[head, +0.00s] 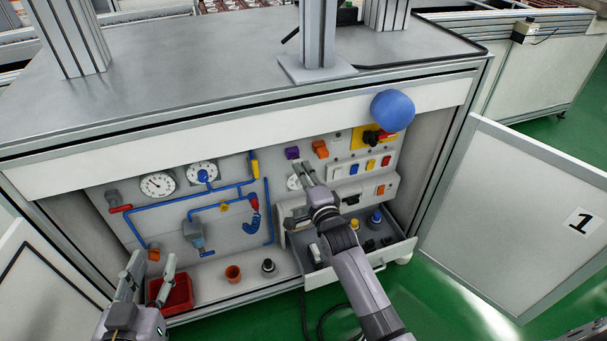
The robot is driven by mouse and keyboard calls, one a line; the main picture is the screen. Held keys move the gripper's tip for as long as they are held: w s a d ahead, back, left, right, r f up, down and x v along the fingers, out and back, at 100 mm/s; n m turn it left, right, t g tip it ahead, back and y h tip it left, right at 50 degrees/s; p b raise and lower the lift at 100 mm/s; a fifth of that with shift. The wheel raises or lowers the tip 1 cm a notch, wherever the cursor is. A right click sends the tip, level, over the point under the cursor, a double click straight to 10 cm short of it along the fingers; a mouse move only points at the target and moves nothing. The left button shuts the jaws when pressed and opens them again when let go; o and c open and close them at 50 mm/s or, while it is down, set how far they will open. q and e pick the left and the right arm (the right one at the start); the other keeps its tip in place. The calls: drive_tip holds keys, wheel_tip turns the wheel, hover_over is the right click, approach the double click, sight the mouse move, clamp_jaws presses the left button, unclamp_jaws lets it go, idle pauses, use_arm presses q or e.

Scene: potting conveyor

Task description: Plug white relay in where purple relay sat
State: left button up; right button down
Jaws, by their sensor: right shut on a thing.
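The purple relay (292,153) is on the upper part of the back panel, left of an orange relay (320,149). My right gripper (302,165) reaches up to the panel with its fingertips at the purple relay and appears shut on it. The fingers hide part of the panel there, and I cannot tell whether the relay is still seated. A small whitish piece (314,253) lies at the left of the open drawer (345,276); it may be the white relay, but it is too small to be sure. My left gripper (154,262) is open and empty at the lower left.
A red bin (176,296) is by my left gripper, with an orange cup (233,274) to its right. Blue pipes and gauges (158,185) cover the panel's left. A blue ball (392,110) is at the upper right. An open door (520,215) stands at right.

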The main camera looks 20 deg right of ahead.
use_arm(q)
drive_tip(key=shift+f, duration=0.15)
drive_tip(key=shift+s+a+f+g+y, duration=0.2)
drive_tip(key=shift+f+g, duration=0.15)
drive_tip(key=shift+f, duration=0.15)
drive_tip(key=shift+s+a+f+g+y, duration=0.1)
drive_tip(key=shift+s+f+g, duration=0.05)
drive_tip(key=shift+f+g, duration=0.25)
drive_tip(key=shift+f, duration=0.15)
drive_tip(key=shift+w+d+r+t, duration=0.2)
drive_tip(key=shift+r+t, duration=0.2)
drive_tip(key=shift+r, duration=0.2)
drive_tip(key=shift+w+d+r+t, duration=0.1)
drive_tip(key=shift+d+r+t, duration=0.1)
drive_tip(key=shift+r+t, duration=0.3)
use_arm(e)
drive_tip(key=shift+w, duration=0.6)
use_arm(q)
drive_tip(key=shift+w+r+h, duration=0.1)
drive_tip(key=shift+r+h, duration=0.3)
use_arm(e)
drive_tip(key=shift+w, duration=0.2)
